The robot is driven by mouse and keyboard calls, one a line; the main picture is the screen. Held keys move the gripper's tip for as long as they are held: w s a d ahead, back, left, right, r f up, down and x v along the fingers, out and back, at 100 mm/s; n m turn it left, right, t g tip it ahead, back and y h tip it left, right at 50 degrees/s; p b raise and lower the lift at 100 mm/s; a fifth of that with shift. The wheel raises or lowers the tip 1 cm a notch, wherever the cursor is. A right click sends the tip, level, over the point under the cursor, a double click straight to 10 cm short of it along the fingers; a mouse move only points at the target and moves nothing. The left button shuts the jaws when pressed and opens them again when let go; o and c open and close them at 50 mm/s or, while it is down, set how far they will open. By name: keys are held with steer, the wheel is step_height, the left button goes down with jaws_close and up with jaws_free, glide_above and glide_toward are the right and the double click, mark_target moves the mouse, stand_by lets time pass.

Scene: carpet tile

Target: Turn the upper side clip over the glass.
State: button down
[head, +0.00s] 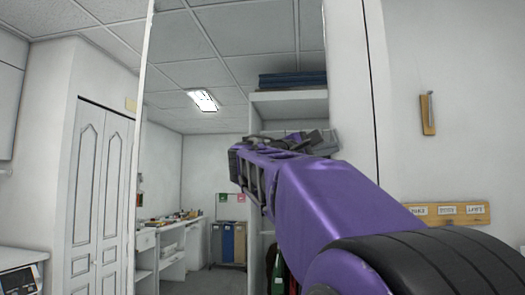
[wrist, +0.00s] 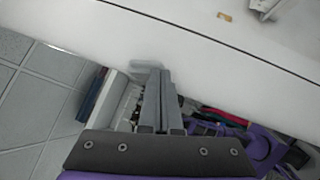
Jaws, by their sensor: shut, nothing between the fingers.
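The glass is a tall mirror (head: 215,60) on the white wall; it reflects the room. In the wrist view, its edge runs diagonally under a white strip, and reflections fill the glass (wrist: 40,75). A pale grey clip (wrist: 147,67) sits at this edge, just beyond my fingertips; its exact turn is hard to tell. My gripper (wrist: 160,72) is shut and empty, with its fingertips at or very near the clip; contact cannot be told. In the head view, my gripper (head: 322,140) is by the mirror's right edge, and my purple arm hides the edge below.
A wooden hook plate (head: 428,115) and a labelled wooden rail (head: 455,213) are on the wall at right. A white double door (head: 95,190) stands at left. Shelves, a bench and bins show in the mirror. The wall above my arm is clear.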

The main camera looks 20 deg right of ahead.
steer(key=shift+s+d+f+b, duration=0.15)
steer(key=shift+d+f+b, duration=0.15)
steer(key=shift+b, duration=0.2)
steer(key=shift+s+d+f+b, duration=0.15)
steer(key=shift+s+d+b, duration=0.1)
steer(key=shift+b, duration=0.1)
steer(key=shift+d, duration=0.1)
steer(key=shift+s+d, duration=0.2)
steer(key=shift+d, duration=0.15)
steer(key=shift+a, duration=0.1)
stand_by(1.2)
